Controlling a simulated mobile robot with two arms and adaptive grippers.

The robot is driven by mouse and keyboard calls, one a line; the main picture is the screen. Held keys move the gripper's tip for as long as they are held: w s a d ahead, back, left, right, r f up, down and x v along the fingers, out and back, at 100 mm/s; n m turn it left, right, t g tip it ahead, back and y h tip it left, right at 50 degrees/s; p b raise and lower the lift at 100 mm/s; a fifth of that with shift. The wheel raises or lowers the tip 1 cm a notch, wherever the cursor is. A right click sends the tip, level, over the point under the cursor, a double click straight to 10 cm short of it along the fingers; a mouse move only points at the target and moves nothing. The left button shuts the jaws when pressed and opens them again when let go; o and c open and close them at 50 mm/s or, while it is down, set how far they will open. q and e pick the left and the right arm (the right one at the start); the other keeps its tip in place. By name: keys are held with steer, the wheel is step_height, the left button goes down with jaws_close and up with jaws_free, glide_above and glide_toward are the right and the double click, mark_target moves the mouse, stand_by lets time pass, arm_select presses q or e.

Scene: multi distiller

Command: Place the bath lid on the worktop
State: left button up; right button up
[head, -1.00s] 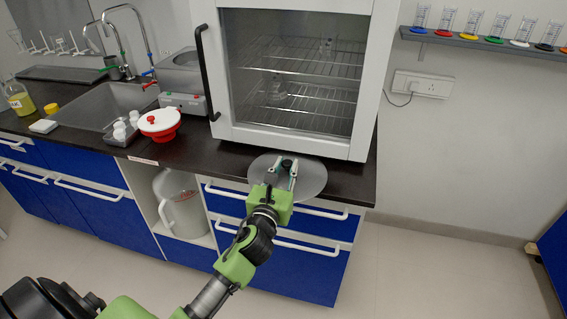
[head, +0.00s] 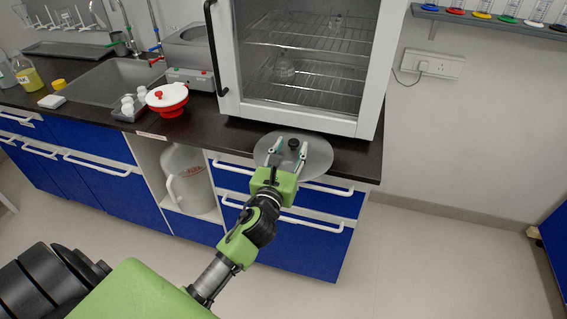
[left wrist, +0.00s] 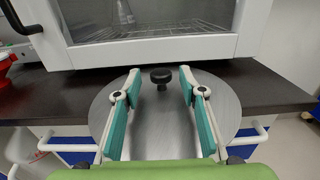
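The bath lid (head: 316,158) is a round grey metal disc with a black knob (head: 293,144). It lies flat at the front of the dark worktop (head: 352,160), below the glass-door cabinet, and its near part reaches past the front edge. In the left wrist view the lid (left wrist: 160,118) and its knob (left wrist: 161,76) show clearly. My left gripper (head: 289,149) is open over the lid. Its teal-padded fingers are spread, with gaps on both sides of the knob, which stands just beyond the fingertips. My right gripper is not in view.
The cabinet (head: 370,65) stands close behind the lid. A red bowl with a white lid (head: 167,97), white cups (head: 128,107) and a metal bath (head: 190,50) stand to the left. Blue drawers with white handles (head: 233,168) are below the worktop.

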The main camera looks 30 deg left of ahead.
arm_select(q)
steer(key=v, duration=1)
steer(key=shift+s, duration=0.35)
steer(key=shift+d+r, duration=0.1)
